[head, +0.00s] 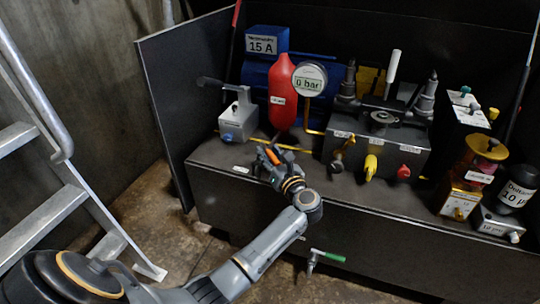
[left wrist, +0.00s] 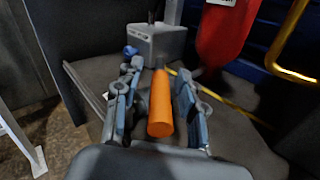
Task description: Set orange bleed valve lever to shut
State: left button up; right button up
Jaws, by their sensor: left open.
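The orange bleed valve lever (left wrist: 160,105) is a smooth cylinder in the left wrist view, with its rounded end pointing toward the camera. In the head view the orange lever (head: 272,156) shows as a small patch among the gripper parts. My left gripper (head: 266,160) is open at the front of the bench top, with its fingers on either side of the lever. In the left wrist view the gripper (left wrist: 157,88) shows gaps between the lever and the fingers. The lever's far end lies near a grey box (left wrist: 156,42); its joint is hard to see. My right gripper is out of view.
The grey box (head: 238,121) with a dark handle stands behind my left gripper. A red vessel (head: 283,95) and a gauge reading 0 bar (head: 309,79) stand close by. A valve block (head: 376,138) is to the right. A ladder (head: 60,190) stands left.

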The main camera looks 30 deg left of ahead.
pick_arm(q)
grip_shut()
dwell(0.3)
